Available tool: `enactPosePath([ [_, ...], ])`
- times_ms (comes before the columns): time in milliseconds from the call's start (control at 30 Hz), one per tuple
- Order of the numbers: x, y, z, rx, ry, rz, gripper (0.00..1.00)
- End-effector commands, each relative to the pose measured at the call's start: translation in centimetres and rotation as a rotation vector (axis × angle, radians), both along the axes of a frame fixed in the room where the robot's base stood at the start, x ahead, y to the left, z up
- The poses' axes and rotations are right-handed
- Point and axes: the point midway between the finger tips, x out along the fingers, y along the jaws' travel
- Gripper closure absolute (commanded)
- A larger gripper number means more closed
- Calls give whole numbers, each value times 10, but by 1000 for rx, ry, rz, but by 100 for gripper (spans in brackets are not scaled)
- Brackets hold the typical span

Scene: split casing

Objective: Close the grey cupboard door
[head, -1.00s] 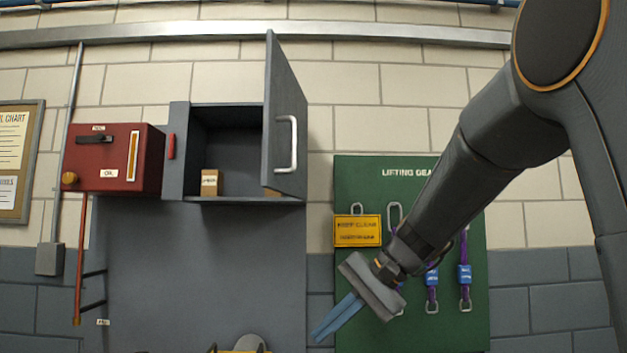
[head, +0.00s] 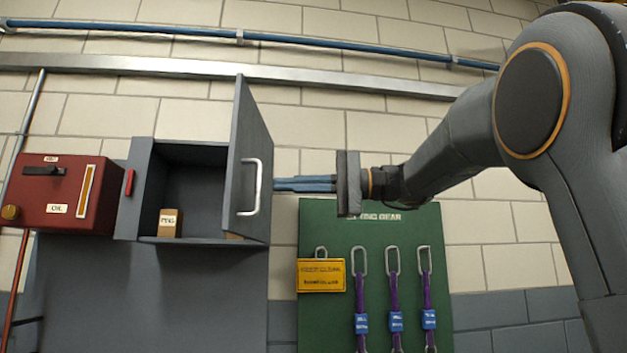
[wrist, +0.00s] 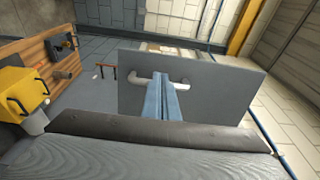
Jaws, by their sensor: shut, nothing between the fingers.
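The grey cupboard door (head: 250,150) stands swung open on the right side of the grey cupboard (head: 148,190). It carries a pale bar handle (head: 256,187). My gripper (head: 276,184) is shut, its blue fingers pointing left at the door, close to the handle in the picture. In the wrist view the fingertips (wrist: 159,80) overlap the middle of the handle (wrist: 140,78), in front of the door panel (wrist: 210,90). I cannot tell whether they touch it. A small box (head: 171,223) stands inside the cupboard.
A red oil box (head: 65,195) hangs left of the cupboard. A green board (head: 375,230) with purple slings and a yellow sign (head: 321,275) is on the wall below my arm. A blue pipe (head: 300,40) runs along the top.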

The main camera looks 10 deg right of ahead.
Motion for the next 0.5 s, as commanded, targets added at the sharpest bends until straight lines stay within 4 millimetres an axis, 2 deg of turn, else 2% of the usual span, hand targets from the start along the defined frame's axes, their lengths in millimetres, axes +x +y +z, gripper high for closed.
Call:
enactPosePath([
  [33,1,12,2,0,2,5,100],
  [200,8,44,2,-1,2,6,100],
  [400,14,67,1,0,2,6,100],
  [500,16,73,0,0,2,4,100],
])
